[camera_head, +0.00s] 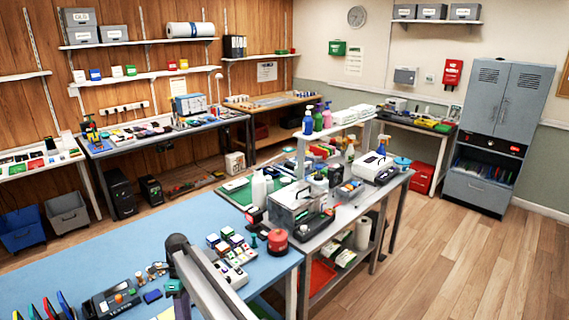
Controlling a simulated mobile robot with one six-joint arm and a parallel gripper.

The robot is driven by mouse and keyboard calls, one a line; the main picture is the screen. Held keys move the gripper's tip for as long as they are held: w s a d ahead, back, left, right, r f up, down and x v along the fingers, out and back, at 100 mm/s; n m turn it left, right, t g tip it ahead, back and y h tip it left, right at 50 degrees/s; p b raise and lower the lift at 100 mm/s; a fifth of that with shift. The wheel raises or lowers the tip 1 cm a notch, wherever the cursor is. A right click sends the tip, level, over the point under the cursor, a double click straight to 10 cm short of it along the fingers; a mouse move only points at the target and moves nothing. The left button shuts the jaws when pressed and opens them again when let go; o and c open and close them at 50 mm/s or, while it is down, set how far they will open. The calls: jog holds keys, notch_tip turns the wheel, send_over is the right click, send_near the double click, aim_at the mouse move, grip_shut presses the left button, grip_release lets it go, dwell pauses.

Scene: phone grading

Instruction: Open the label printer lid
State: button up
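A white boxy device with a dark front (373,166) stands on the far right part of the grey middle bench (352,207). It may be the label printer, but it is too small to be sure, and I cannot tell how its lid stands. A grey arm link, likely mine, rises at the bottom centre over the blue-topped bench. My gripper is not visible.
The blue-topped bench (75,262) fills the front left and holds a dark device (110,300), colored blocks and a red round item (277,241). A raised shelf (336,131) with bottles stands over the middle bench. Wooden floor (460,255) is clear at the right, before the grey cabinet (500,110).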

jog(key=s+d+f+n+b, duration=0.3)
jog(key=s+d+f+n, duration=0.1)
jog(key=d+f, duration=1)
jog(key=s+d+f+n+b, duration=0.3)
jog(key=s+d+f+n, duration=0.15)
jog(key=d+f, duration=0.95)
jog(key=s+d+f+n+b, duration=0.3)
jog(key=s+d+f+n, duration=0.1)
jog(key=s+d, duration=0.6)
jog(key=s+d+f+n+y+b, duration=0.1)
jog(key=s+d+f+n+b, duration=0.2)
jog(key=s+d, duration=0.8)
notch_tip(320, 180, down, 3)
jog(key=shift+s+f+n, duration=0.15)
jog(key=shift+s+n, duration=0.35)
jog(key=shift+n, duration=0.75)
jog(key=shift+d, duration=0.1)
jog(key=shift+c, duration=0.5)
